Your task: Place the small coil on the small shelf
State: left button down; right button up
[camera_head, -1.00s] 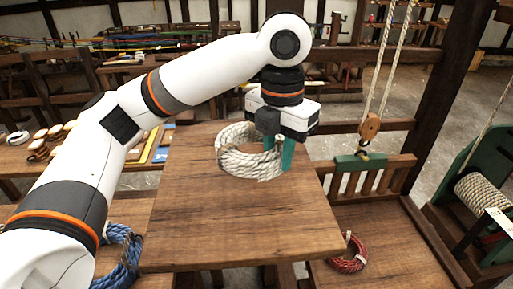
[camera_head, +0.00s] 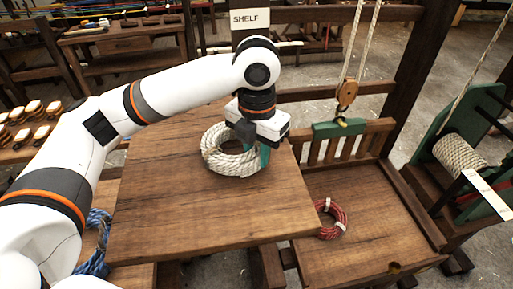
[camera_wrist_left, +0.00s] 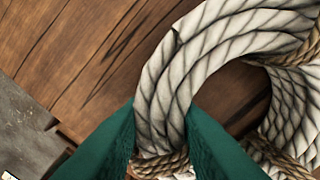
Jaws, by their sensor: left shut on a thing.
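My left gripper (camera_head: 258,150) is shut on the rim of a thick off-white rope coil (camera_head: 212,160), at its right side in the head view. The coil is over the far right part of a brown wooden top (camera_head: 200,215); I cannot tell whether it touches the wood. In the left wrist view the green fingers (camera_wrist_left: 160,140) pinch the coil's band (camera_wrist_left: 165,90), with thin brown ties around it. A smaller red coil (camera_head: 341,222) with pale ties lies on the lower wooden surface at right. A "SHELF" sign (camera_head: 262,19) stands at the back; which surface it marks is unclear.
A blue coil (camera_head: 97,250) lies at lower left, partly hidden by my arm. A green block with a wooden pulley (camera_head: 346,94) hangs at a slatted back. A rope drum (camera_head: 458,153) stands at right. The wooden top's front is clear.

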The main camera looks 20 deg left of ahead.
pick_arm(q)
jog(key=c, duration=1.1)
grip_release()
jog(key=shift+f, duration=0.1)
jog(key=shift+c, duration=0.2)
jog(key=shift+s, duration=0.1)
pick_arm(e)
jog(key=shift+s, duration=1)
pick_arm(q)
jog(key=shift+r, duration=0.25)
notch_tip(320, 180, up, 12)
jog(key=shift+f+b, duration=0.15)
jog(key=shift+b, duration=0.3)
pick_arm(e)
jog(key=shift+w+d+f, duration=0.2)
jog(key=shift+w+f, duration=0.1)
jog(key=shift+f, duration=0.15)
